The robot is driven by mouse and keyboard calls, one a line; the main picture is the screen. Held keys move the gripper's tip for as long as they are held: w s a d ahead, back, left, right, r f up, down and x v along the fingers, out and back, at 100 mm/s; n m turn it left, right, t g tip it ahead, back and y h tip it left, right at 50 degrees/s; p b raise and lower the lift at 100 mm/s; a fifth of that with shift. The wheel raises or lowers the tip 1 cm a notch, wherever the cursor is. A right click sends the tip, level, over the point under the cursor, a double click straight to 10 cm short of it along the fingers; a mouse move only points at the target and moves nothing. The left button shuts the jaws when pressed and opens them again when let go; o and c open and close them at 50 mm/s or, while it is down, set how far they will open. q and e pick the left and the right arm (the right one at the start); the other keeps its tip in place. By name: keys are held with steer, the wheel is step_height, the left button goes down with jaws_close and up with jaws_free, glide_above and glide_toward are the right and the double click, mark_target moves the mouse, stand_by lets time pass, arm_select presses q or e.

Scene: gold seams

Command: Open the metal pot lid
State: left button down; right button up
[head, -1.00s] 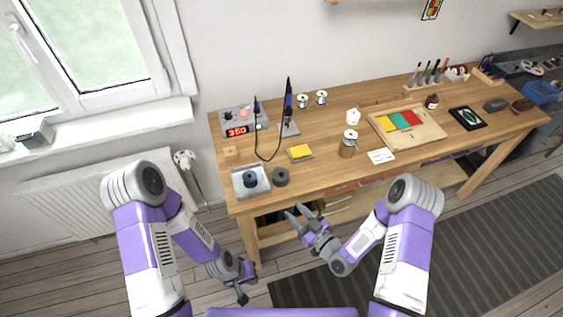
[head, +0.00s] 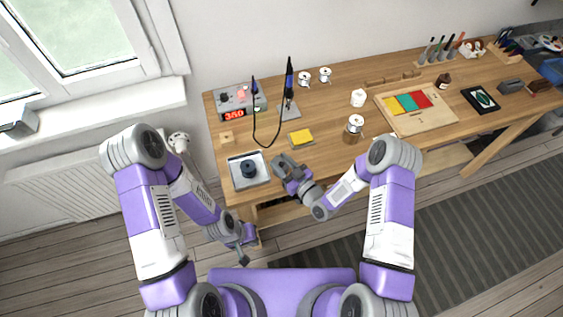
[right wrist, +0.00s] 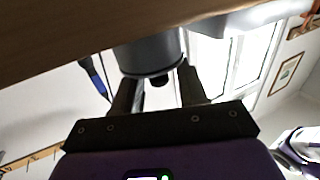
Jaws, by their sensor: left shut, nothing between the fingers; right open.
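The metal pot (right wrist: 150,52) is a dark grey cylinder, seen upside down in the right wrist view. A small dark knob (right wrist: 160,80) shows on its lid side. My right gripper is open, with its fingers (right wrist: 157,82) on either side of the knob; I cannot tell whether they touch it. In the head view my right gripper (head: 281,163) is over the table's front left part and hides most or all of the pot. My left gripper (head: 243,261) is shut and empty, low in front of the table.
A grey tray (head: 262,180) holding a black round piece (head: 248,168) is just left of my right gripper.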

steer(key=shift+a, duration=0.1)
jaws_close()
